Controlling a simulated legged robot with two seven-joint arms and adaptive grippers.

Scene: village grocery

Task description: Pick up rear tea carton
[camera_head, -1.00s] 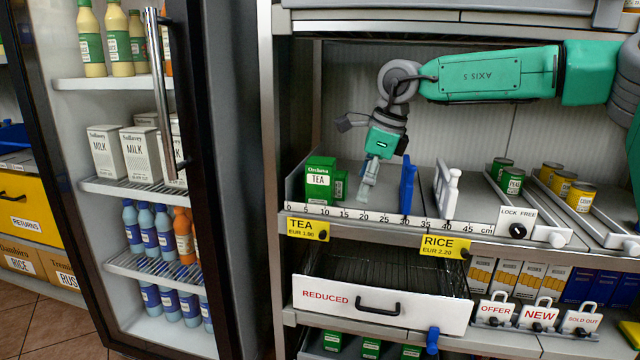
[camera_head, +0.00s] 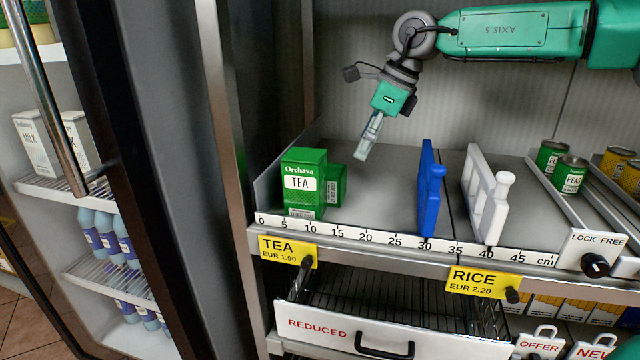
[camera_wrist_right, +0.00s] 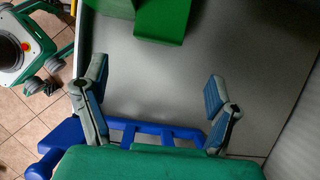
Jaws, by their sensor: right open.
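Two green tea cartons stand at the left end of the shelf. The front tea carton (camera_head: 303,184) has a white TEA label. The rear tea carton (camera_head: 336,186) stands behind it to the right, partly hidden by it. My right gripper (camera_head: 364,155) is open and empty, pointing down, to the right of the rear carton and apart from it. In the right wrist view, the open fingers (camera_wrist_right: 157,75) have bare shelf between them. The rear carton (camera_wrist_right: 163,18) is at the top edge, beyond the fingertips, and the front carton (camera_wrist_right: 105,6) is cut off there. My left gripper is not in view.
A blue divider (camera_head: 429,190) and a white divider (camera_head: 484,195) stand right of the cartons, with bare shelf before the blue one. A ruled front strip (camera_head: 400,238) edges the shelf. The REDUCED drawer (camera_head: 330,335) is below; pea tins (camera_head: 570,175) stand right.

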